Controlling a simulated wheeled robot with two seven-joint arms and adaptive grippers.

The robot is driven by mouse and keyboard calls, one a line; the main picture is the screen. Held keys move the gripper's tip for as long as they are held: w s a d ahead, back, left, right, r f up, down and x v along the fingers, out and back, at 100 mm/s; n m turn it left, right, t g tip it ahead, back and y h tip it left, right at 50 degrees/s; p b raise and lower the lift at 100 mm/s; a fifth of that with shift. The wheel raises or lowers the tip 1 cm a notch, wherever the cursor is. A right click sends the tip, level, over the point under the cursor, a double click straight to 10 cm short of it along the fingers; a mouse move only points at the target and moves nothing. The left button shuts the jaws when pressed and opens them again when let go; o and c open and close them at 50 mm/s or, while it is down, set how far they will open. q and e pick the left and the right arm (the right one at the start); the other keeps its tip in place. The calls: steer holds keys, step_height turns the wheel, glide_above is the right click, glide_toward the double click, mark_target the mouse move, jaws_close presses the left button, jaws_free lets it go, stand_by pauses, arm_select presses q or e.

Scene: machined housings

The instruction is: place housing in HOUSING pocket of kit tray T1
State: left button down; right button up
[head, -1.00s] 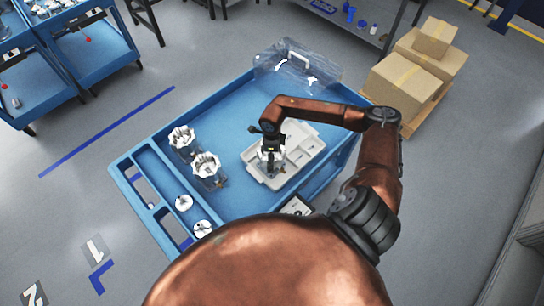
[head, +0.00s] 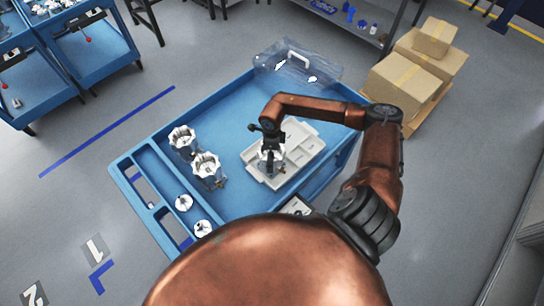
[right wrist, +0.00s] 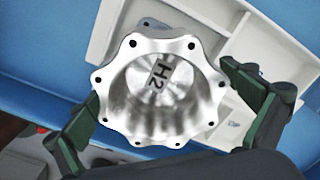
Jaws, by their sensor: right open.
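The silver housing (right wrist: 160,92), with a scalloped flange and "H2" inside its bore, is between the two fingers of my right gripper (right wrist: 165,108) in the right wrist view. The fingers are spread, with gaps to the flange on both sides. In the head view the housing (head: 272,162) stands upright in the left part of the pale kit tray (head: 303,143), under my right gripper. The tray also shows in the right wrist view (right wrist: 235,30). The housing's base is hidden, so I cannot tell how deep it sits. My left gripper is out of view.
Two more housings (head: 207,165) stand left of the tray on the blue cart (head: 222,116). Small white round parts (head: 183,203) lie in the cart's left strip. Cardboard boxes (head: 404,84) stand beyond the cart.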

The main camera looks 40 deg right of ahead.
step_height(320, 180, up, 11)
steer(key=shift+b, duration=0.35)
steer(key=shift+a, duration=0.1)
